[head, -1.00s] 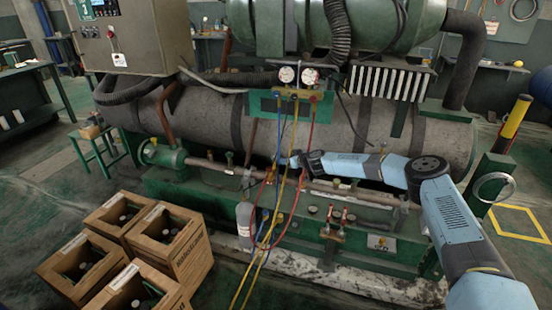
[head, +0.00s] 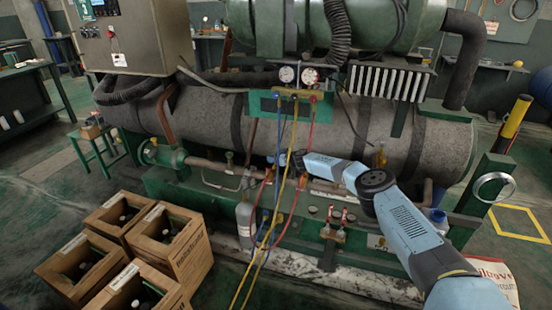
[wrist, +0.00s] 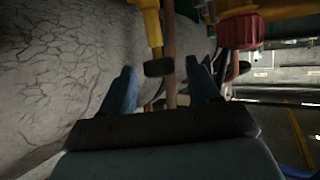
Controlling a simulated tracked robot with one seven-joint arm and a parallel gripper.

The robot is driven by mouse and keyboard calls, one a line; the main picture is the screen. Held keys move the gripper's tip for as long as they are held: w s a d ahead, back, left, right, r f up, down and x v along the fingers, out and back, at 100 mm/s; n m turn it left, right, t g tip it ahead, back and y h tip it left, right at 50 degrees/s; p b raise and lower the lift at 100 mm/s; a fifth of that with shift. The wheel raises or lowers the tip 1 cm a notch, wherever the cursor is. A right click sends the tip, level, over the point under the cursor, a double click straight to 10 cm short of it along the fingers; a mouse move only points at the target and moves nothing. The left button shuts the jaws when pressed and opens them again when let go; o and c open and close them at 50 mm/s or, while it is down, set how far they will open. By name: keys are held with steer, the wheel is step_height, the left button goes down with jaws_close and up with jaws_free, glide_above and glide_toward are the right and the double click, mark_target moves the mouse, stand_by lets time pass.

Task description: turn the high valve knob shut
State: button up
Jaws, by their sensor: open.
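My gripper (head: 284,160) is at the left end of the blue arm, in front of the pipes and below the manifold (head: 290,95). It is behind or beside the hanging hoses. In the wrist view my gripper (wrist: 160,78) is open, fingers apart. A dark round cap (wrist: 158,68) on a yellow stem (wrist: 152,25) shows in the gap between the fingertips. A red knob-like part (wrist: 238,30) is beyond the right finger, apart from it. I cannot tell which part is the high valve knob. Two gauges (head: 309,75) top the manifold.
Yellow, blue and red hoses (head: 272,215) hang in front of the machine. Wooden crates (head: 180,250) stand at lower left. The large tank (head: 350,135) is close behind the arm.

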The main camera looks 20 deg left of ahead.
steer(key=shift+w+a, duration=0.1)
steer(key=shift+a, duration=0.05)
steer(key=c, duration=1)
